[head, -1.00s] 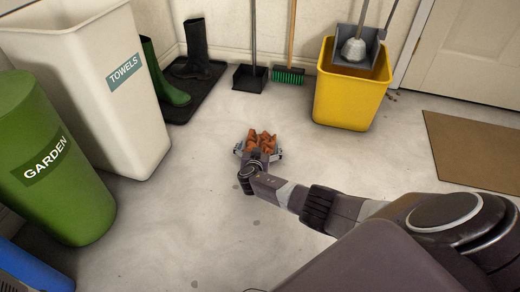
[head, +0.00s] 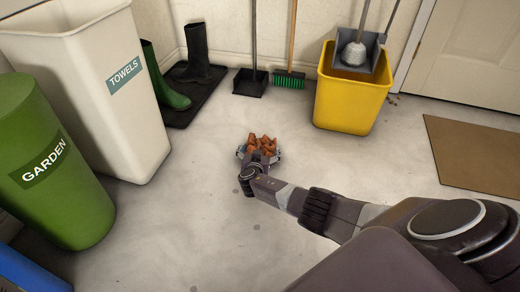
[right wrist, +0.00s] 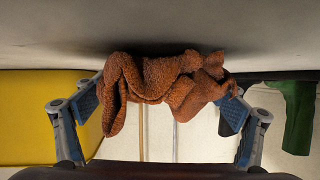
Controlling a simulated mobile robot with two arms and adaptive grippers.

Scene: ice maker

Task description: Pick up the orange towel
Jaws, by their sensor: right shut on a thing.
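The crumpled orange towel (head: 262,144) is at my right gripper in the middle of the floor in the head view. My right gripper (head: 260,155) is shut on it. In the right wrist view the towel (right wrist: 168,86) spans the gap between the two blue-padded fingers (right wrist: 160,105), bunched and drooping. The wrist view appears upside down, with the floor at the top close to the towel. I cannot tell whether the towel still touches the floor. My left gripper is not in view.
A white bin labelled TOWELS (head: 95,100) stands at the left, beside a green GARDEN bin (head: 58,185). A yellow bucket (head: 350,100) stands at the back right. Boots (head: 196,55) stand on a dark tray. A brown mat (head: 475,150) lies at the right. The floor around the towel is clear.

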